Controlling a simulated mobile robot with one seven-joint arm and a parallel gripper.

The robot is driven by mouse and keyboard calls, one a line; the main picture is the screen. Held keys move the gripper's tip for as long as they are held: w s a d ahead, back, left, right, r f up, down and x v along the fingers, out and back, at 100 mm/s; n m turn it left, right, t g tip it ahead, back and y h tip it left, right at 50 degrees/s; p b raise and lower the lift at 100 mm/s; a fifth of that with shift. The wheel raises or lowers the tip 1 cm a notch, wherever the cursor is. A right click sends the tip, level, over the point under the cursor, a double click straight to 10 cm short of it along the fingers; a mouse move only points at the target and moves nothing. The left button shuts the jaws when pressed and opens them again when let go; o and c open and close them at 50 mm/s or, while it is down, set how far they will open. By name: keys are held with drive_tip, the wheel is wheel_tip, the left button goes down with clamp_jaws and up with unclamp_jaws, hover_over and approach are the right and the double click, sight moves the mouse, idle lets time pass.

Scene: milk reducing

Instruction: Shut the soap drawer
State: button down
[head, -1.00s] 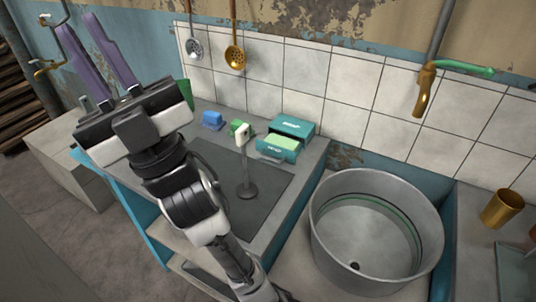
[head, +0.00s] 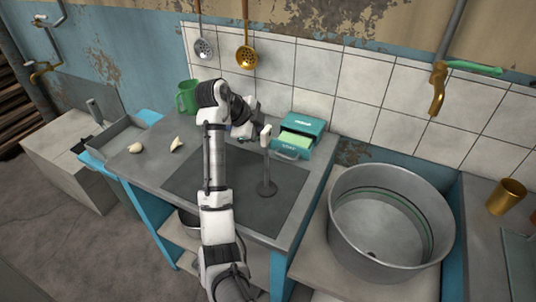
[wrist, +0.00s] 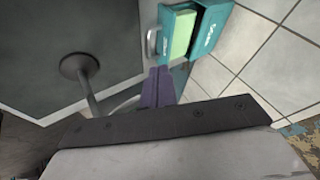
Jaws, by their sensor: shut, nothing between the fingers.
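The teal soap box (head: 304,124) stands on the counter against the tiled wall. Its drawer (head: 291,154) sticks out toward the front, with a light green soap block (head: 295,141) showing in it. In the wrist view the drawer's pale handle (wrist: 152,42), the soap (wrist: 181,35) and the box (wrist: 212,25) lie just beyond the fingertips. My gripper (wrist: 159,72) shows two purple fingers, shut together and empty, close to the drawer front. I cannot tell whether they touch it.
A large metal basin (head: 390,225) is at the right. A green mug (head: 187,97) and garlic pieces (head: 177,145) are on the left of the counter. Ladles hang above.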

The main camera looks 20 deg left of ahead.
sight(292, 144)
drive_tip(key=shift+m+g, duration=0.6)
drive_tip(key=shift+g, duration=0.1)
drive_tip(key=p+x, duration=0.1)
drive_tip(key=x, duration=0.2)
drive_tip(key=s+x, duration=0.1)
drive_tip(key=x, duration=0.3)
drive_tip(key=s+f+p+x, duration=0.1)
drive_tip(key=x, duration=0.2)
drive_tip(key=shift+w+d+f+p, duration=0.15)
drive_tip(key=shift+d+f+p, duration=0.05)
drive_tip(key=shift+d+p, duration=0.15)
